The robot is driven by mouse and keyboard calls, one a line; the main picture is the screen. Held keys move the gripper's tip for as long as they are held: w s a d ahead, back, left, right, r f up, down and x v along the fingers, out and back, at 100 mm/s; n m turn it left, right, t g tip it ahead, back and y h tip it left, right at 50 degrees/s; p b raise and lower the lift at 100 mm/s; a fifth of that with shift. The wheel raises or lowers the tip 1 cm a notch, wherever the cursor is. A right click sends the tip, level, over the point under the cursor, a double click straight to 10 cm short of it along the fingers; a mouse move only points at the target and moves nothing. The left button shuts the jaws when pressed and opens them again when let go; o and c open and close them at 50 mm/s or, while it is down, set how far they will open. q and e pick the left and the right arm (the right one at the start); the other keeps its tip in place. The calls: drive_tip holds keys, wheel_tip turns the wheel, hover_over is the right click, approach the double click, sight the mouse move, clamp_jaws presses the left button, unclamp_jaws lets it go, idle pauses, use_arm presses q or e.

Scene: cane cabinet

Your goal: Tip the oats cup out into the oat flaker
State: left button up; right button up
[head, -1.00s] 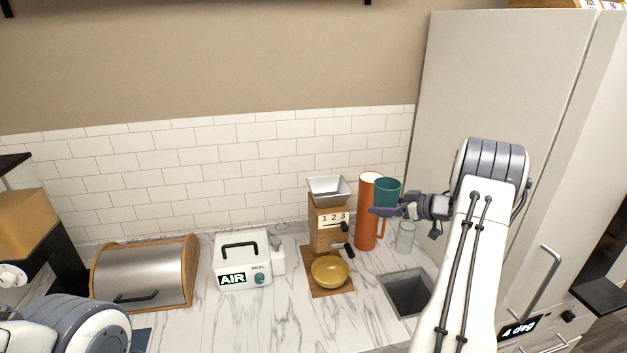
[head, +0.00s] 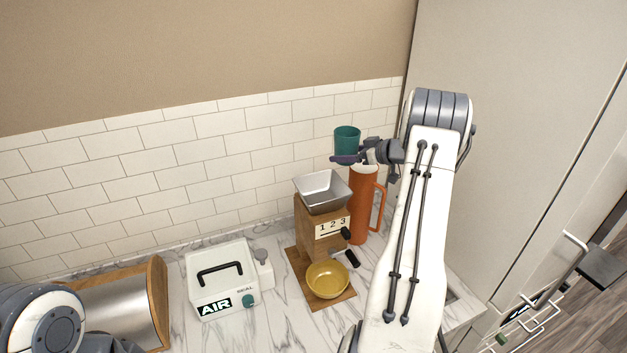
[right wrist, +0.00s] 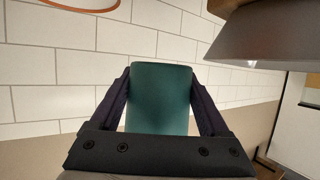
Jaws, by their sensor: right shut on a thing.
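The oats cup, a teal cup (head: 347,139), is held upright in my right gripper (head: 345,160), above and slightly right of the oat flaker's hopper. In the right wrist view the teal cup (right wrist: 160,97) sits between both fingers of the gripper (right wrist: 160,100). Its contents are not visible. The oat flaker (head: 315,236) is a wooden box with a "1 2 3" plate and a black-knobbed crank. Its grey metal hopper (head: 322,193) is on top, and also shows at upper right in the right wrist view (right wrist: 265,40). My left gripper is not in view.
A yellow bowl (head: 327,280) stands on the flaker's wooden base board. A tall orange pitcher (head: 360,212) stands close right of the flaker. A white AIR sealer box (head: 222,279) and a bread box (head: 118,305) are to the left. The tiled wall (head: 150,170) is behind.

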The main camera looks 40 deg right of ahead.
sight(339, 148)
drive_tip(key=shift+w+a, duration=0.25)
drive_tip(key=shift+a, duration=0.05)
drive_tip(key=shift+s+a+r, duration=0.1)
drive_tip(key=shift+s+r, duration=0.05)
drive_tip(key=shift+r, duration=0.05)
drive_tip(key=shift+s+a+r+n+t+h, duration=0.2)
drive_tip(key=shift+r+n+t+h, duration=0.2)
drive_tip(key=shift+n, duration=0.4)
drive_tip(key=shift+a+r+n, duration=0.1)
drive_tip(key=shift+r+n, duration=0.05)
drive_tip(key=shift+n, duration=0.25)
drive_tip(key=shift+s+a+r+n+h, duration=0.1)
drive_tip(key=shift+a+r+n+h, duration=0.15)
drive_tip(key=shift+r+n+h, duration=0.05)
drive_tip(key=shift+a+r+n+t+h, duration=0.25)
drive_tip(key=shift+r+n+t+h, duration=0.1)
drive_tip(key=shift+n+t, duration=0.15)
drive_tip(key=shift+s+a+f+n, duration=0.15)
drive_tip(key=shift+s+a+n, duration=0.1)
drive_tip(key=shift+n, duration=0.05)
drive_tip(key=shift+f+b, duration=0.3)
drive_tip(key=shift+b, duration=0.3)
drive_tip(key=shift+a+n+t+h+b, duration=0.2)
drive_tip(key=shift+n+t+h+b, duration=0.1)
drive_tip(key=shift+n+b, duration=0.1)
drive_tip(key=shift+r, duration=0.4)
drive_tip(key=shift+n+b, duration=0.3)
drive_tip(key=shift+b, duration=0.1)
drive_tip(key=shift+r+b, duration=0.2)
drive_tip(key=shift+b, duration=0.25)
